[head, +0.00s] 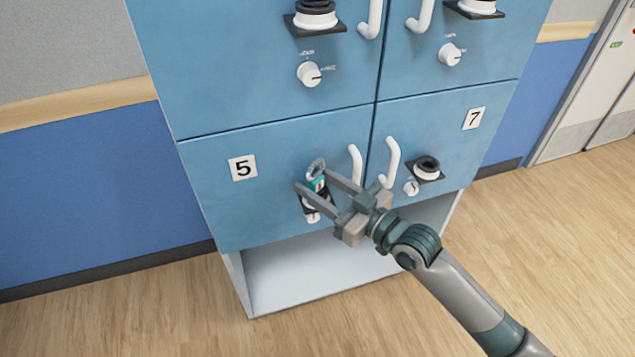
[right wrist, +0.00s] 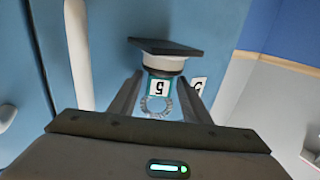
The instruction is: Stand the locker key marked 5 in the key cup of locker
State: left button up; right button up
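The locker key marked 5 has a teal tag (head: 318,184) with a grey coil above it. In the right wrist view its tag (right wrist: 158,87) shows the 5 upside down. The key stands upright in the key cup (head: 309,202) on the door of locker 5 (head: 260,205); the cup also shows in the right wrist view (right wrist: 163,62). My right gripper (head: 322,184) is open around the key, a finger on each side, with gaps between fingers and tag. The key's lower end is hidden inside the cup. My left gripper is out of view.
A white handle (head: 355,165) is close right of the gripper. A white knob (head: 313,216) sits below the cup. Locker 7 (head: 450,135) has its own handle and cup (head: 427,170). Other lockers are above; wood floor (head: 150,310) is clear.

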jog(key=shift+d, duration=0.1)
dwell(0.4)
jog(key=shift+s+d, duration=0.2)
jog(key=shift+d, duration=0.15)
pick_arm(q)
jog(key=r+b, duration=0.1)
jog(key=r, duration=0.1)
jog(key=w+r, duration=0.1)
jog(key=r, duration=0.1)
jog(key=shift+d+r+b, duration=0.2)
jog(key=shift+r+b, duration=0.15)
pick_arm(e)
jog(key=v, duration=1.6)
jog(key=shift+s, duration=0.3)
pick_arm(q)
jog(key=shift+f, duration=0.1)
pick_arm(e)
jog(key=shift+d, duration=0.1)
